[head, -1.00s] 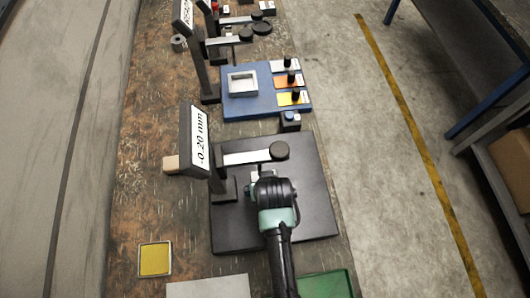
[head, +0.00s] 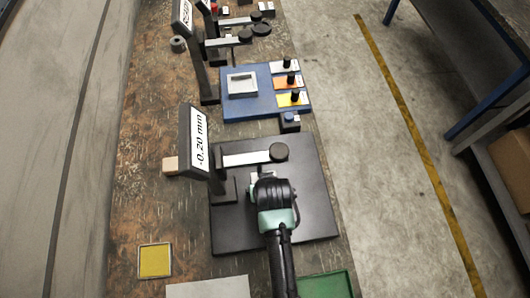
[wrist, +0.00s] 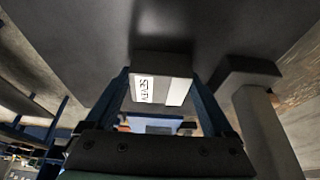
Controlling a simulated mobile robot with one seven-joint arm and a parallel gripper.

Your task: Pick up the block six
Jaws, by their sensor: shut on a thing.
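In the wrist view a grey block (wrist: 165,82) with a white label sits between the two blue fingers of my gripper (wrist: 163,100). The fingers are shut on it. Only a small pale part shows at the gripper's tip there; the block is mostly hidden by my wrist.
The stand's post (head: 217,165) and display (head: 194,140) reading -0.20 mm are close left of my gripper. Its horizontal arm (head: 245,158) is just beyond. A blue tray (head: 248,108) stands farther back, a yellow pad (head: 155,260) near left, a green tray (head: 325,285) near right.

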